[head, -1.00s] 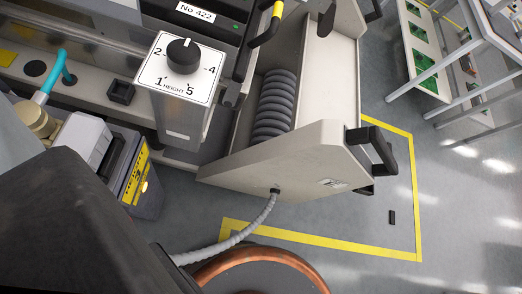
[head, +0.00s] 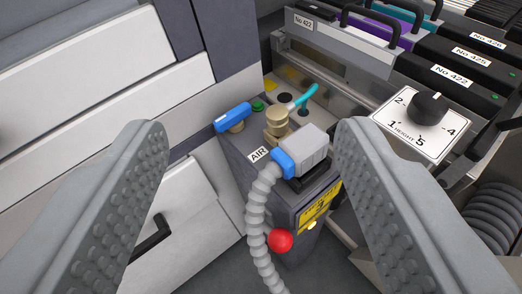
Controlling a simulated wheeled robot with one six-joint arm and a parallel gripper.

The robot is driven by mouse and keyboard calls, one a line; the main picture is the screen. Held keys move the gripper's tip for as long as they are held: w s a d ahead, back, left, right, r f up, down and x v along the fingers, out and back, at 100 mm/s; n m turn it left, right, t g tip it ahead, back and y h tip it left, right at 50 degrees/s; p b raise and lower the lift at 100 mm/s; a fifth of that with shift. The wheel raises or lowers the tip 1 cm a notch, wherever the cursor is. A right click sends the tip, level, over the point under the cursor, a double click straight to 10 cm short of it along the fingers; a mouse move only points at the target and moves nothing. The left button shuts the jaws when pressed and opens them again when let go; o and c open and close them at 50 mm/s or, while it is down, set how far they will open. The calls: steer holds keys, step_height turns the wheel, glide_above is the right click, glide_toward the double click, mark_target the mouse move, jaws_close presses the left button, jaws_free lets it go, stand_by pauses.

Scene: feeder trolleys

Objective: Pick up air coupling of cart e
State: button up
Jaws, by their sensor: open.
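A brass fitting (head: 278,122) stands on top of a grey supply post (head: 237,155) marked AIR, with a teal hose (head: 306,97) close beside it. In front of it is a light grey connector (head: 303,148) with a blue collar, from which a grey corrugated hose (head: 258,215) hangs down. I cannot tell for certain which of these is the air coupling, and no cart letter shows. My gripper (head: 252,128) is open and empty, its ribbed grey fingers well apart on either side of the post.
A blue lever (head: 233,117) sits left of the brass fitting. A red ball knob (head: 280,240) is on the post's front. A height dial (head: 428,108) and several feeders marked No 422 and the like stand at right. Pale machine panels (head: 100,80) fill the left.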

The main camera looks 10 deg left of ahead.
steer(key=w+a+f+m+g+h, duration=0.35)
steer(key=w+f+m+g, duration=0.3)
steer(key=w+f, duration=0.55)
steer(key=m+g+h, duration=0.3)
steer(key=m+h, duration=0.3)
steer(key=h, duration=0.2)
glide_toward(286, 117)
steer(key=w+a+f, duration=0.1)
steer(key=a+f, duration=0.1)
steer(key=shift+n, duration=0.25)
steer(key=x, duration=0.7)
steer(key=shift+d+r, duration=0.1)
steer(key=shift+r, duration=0.15)
steer(key=shift+x, duration=2.65)
steer(key=shift+r, duration=0.25)
jaws_close()
